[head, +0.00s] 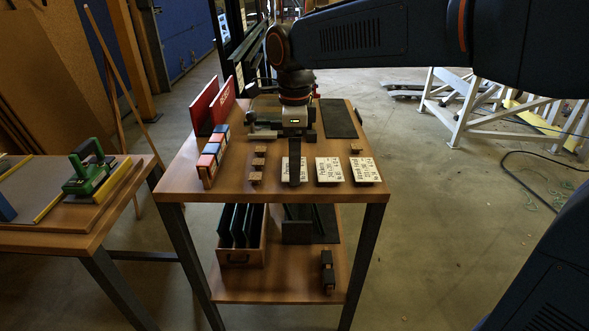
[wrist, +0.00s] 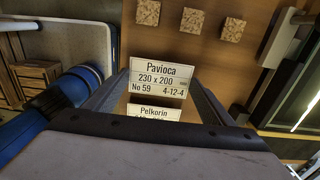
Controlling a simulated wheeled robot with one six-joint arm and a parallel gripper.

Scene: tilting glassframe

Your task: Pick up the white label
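Three white labels with black print lie in a row on the wooden table. The left white label (head: 303,173) is partly hidden behind my gripper (head: 294,165). In the wrist view this label (wrist: 158,78) reads "Pavioca 230 x 200 No 59 4-12-4" and shows between my two spread fingers. The middle white label (head: 329,170) reads "Pelkorin" in the wrist view (wrist: 155,113), where its lower part is hidden by my gripper. The right white label (head: 365,170) lies farther right. My gripper is open and holds nothing; its exact height above the table is unclear.
Three small wooden blocks (head: 257,163) stand left of the labels, and another block (head: 356,149) is behind the right label. A dark plate (head: 338,118) lies at the back right.

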